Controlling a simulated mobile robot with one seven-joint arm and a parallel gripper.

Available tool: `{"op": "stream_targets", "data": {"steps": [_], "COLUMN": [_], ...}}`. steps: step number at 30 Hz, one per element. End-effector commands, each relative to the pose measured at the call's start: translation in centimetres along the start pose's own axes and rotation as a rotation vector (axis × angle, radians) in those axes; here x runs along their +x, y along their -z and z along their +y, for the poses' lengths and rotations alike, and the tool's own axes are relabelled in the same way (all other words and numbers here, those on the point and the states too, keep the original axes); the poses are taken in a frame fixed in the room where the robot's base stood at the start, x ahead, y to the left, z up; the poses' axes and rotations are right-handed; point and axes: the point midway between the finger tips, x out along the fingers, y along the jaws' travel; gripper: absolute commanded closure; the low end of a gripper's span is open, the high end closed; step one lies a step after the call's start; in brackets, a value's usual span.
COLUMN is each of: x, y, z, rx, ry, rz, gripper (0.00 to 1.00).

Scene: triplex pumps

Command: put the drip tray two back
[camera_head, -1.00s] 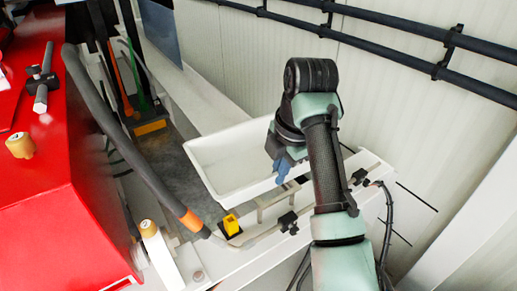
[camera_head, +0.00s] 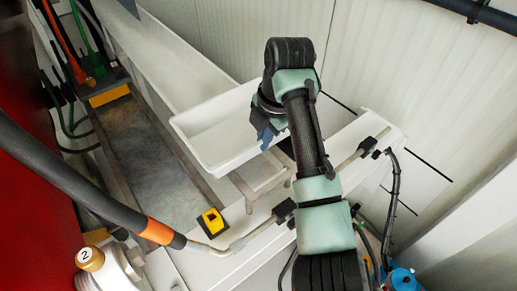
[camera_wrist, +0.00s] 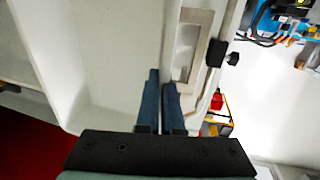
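The drip tray (camera_head: 215,120) is a white, shallow rectangular tray left of my arm in the head view. My gripper (camera_head: 266,137) is at its near right wall, with blue fingers shut on the rim. In the wrist view the fingers (camera_wrist: 163,72) lie close together with the tray's edge between them. The tray (camera_wrist: 95,55) fills the left of that view. It looks raised above the white ledge, though its underside is hidden.
A grey recessed channel (camera_head: 150,165) runs left of the tray. A yellow block (camera_head: 212,221) and a bent metal pipe with black clamps (camera_head: 284,211) sit on the near ledge. A dark hose (camera_head: 85,185) crosses the left. A white panel wall (camera_head: 390,75) stands behind.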

Motion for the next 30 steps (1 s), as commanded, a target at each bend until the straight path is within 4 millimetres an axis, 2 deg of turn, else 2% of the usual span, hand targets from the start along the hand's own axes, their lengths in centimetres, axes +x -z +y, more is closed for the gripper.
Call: {"op": "stream_targets", "data": {"steps": [13, 24, 30], "x": [4.8, 5.5, 5.5], "y": [-0.1, -0.1, -0.1], "z": [-1.2, -1.3, -1.3], "rx": [0.001, 0.001, 0.001], "ry": [-0.002, -0.003, 0.000], "rz": [-0.001, -0.002, -0.001], "gripper": [1.00, 1.00, 0.67]}}
